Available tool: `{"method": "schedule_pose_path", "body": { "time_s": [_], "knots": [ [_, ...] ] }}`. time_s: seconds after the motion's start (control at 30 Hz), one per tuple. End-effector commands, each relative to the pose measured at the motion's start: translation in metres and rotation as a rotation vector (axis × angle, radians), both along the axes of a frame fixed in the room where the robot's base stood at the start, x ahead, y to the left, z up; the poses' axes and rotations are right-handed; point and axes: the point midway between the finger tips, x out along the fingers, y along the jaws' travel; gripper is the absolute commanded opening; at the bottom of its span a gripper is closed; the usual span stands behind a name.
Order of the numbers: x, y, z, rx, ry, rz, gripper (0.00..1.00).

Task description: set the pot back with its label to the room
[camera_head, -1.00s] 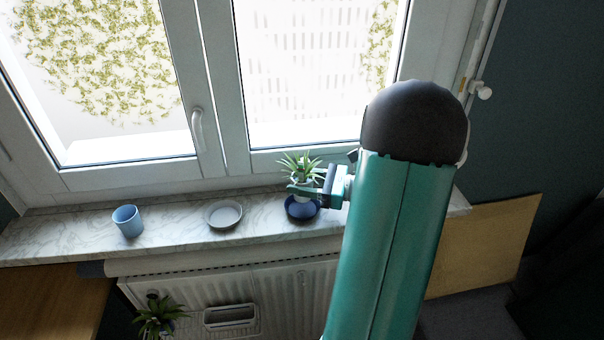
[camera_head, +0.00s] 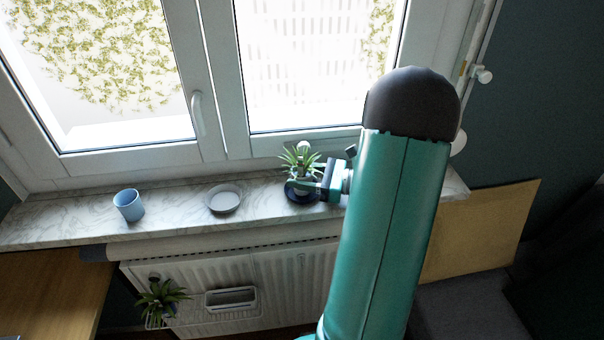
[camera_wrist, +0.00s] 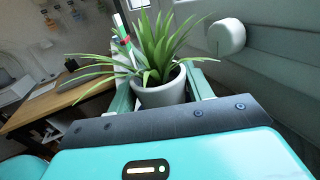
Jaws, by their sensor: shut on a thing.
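The potted plant, a pale pot (camera_wrist: 162,88) with spiky green leaves, stands roughly upright in my gripper. In the head view the plant (camera_head: 300,160) is at the right part of the windowsill, at or just above a dark blue saucer (camera_head: 303,196); I cannot tell whether they touch. My gripper (camera_head: 308,184) comes in from the right and is shut on the pot, with a finger on either side of it in the wrist view (camera_wrist: 162,92). A thin white stick with coloured bands (camera_wrist: 122,30) shows by the leaves. No label is readable on the pot's visible side.
On the marble sill (camera_head: 170,208) stand a grey saucer (camera_head: 223,199) and a blue cup (camera_head: 128,205) to the left. The window (camera_head: 215,150) rises close behind. A radiator (camera_head: 285,280) and another plant (camera_head: 160,298) are below. The sill between cup and grey saucer is clear.

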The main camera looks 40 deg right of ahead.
Motion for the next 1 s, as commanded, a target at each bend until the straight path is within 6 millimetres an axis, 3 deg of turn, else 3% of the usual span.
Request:
{"method": "schedule_pose_path", "body": {
  "time_s": [0.53,0.57,0.67,1.0],
  "knots": [
    [0.0001,-0.0001,-0.0098,0.001,0.001,0.0,0.16],
    [0.0001,-0.0001,-0.0097,0.001,-0.001,0.0,0.55],
    [0.0001,-0.0001,-0.0095,0.0,0.0,0.0,0.74],
    [-0.001,-0.0008,-0.0099,0.001,0.001,-0.001,0.76]
  ]
}}
